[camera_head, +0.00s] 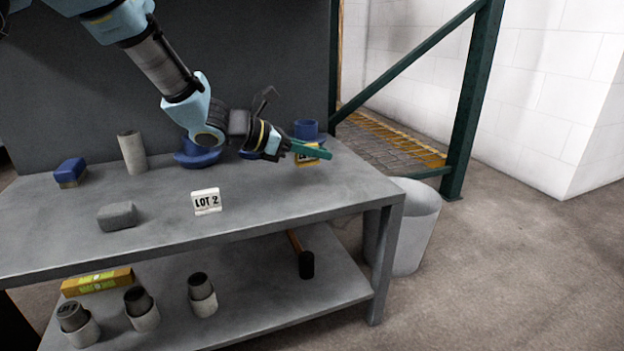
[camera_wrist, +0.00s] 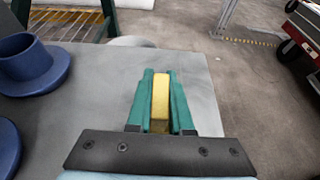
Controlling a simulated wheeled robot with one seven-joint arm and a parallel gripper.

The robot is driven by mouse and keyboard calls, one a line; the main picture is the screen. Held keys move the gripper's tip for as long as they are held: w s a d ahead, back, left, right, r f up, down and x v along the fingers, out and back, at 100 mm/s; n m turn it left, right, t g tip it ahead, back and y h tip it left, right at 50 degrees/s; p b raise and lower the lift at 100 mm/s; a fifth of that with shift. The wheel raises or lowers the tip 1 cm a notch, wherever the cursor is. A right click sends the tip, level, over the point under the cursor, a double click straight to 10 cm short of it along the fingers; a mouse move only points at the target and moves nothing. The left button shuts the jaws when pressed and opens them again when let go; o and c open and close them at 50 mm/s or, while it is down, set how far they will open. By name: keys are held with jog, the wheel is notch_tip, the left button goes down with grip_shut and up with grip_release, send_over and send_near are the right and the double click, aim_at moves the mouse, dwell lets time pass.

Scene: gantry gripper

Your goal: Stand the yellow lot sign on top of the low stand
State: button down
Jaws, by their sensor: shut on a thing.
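The yellow lot sign (camera_head: 306,160) is near the right end of the workbench, partly hidden by the green fingers of my gripper (camera_head: 322,153). In the wrist view, my gripper (camera_wrist: 162,74) is shut on the sign (camera_wrist: 160,100), which shows edge-on as a yellow block between the two fingers. I cannot tell whether the sign touches the bench top. A low grey block (camera_head: 118,217) lies at the front left of the bench; I cannot tell for sure whether it is the low stand.
A white LOT 2 sign (camera_head: 206,202) stands at the bench's front middle. A grey cylinder (camera_head: 132,153), a blue-and-yellow block (camera_head: 70,173) and blue flanged parts (camera_head: 197,154) (camera_wrist: 32,65) stand farther back. The bench top (camera_head: 262,192) is clear right of the white sign. A bin (camera_head: 415,225) stands beyond its right end.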

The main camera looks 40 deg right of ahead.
aim_at(316, 183)
notch_tip(316, 183, down, 5)
jog(key=shift+b, duration=1.25)
jog(key=shift+r, duration=0.1)
jog(key=c, duration=0.8)
grip_release()
jog(key=shift+a+r, duration=0.1)
jog(key=p+v, duration=0.5)
jog(key=v, duration=0.6)
jog(key=shift+w+a+r+p, duration=0.1)
jog(key=shift+w+p, duration=0.05)
jog(key=shift+p, duration=0.2)
jog(key=shift+w+a, duration=0.1)
jog(key=shift+a, duration=0.2)
